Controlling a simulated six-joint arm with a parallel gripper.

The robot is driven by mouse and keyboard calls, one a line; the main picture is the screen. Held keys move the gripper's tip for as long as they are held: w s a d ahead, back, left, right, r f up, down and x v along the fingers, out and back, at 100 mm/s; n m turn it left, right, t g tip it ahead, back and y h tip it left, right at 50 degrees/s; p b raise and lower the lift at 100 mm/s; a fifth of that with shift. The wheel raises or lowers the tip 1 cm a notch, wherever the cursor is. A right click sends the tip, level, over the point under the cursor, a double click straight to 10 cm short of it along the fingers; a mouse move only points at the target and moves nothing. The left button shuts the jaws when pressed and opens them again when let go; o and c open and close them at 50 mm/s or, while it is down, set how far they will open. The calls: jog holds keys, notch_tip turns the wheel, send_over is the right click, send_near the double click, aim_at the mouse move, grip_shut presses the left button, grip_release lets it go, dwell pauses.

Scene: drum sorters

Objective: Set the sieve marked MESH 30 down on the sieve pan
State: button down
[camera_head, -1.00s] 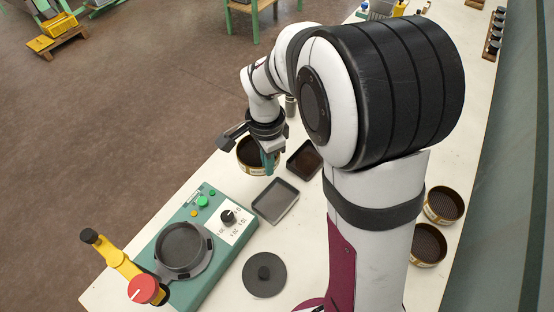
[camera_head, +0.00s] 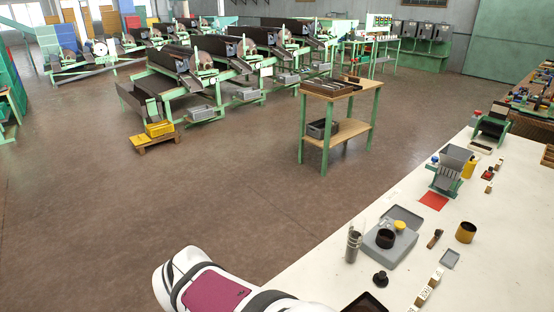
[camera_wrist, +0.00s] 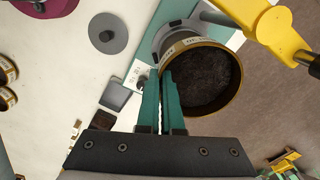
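A round brass-rimmed sieve (camera_wrist: 234,103) with dark grainy material inside fills the centre right of the wrist view. A pale label shows on its rim, but I cannot read it. My gripper (camera_wrist: 163,76) is closed on the sieve's near-left wall, with the green fingers on either side of it. Behind the sieve is the grey sieve pan (camera_wrist: 163,38) on the green shaker, mostly hidden. The sieve overlaps the pan in this view; I cannot tell whether they touch.
A yellow arm with a dark knob (camera_wrist: 262,28) stands close beside the sieve. A grey lid (camera_wrist: 108,34) and a grey tray (camera_wrist: 118,95) lie on the white table. Other sieves (camera_wrist: 6,98) sit at the far left. The head view shows benchtop equipment (camera_head: 388,240) and a wooden-topped stand (camera_head: 330,88).

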jog(key=shift+f, duration=2.9)
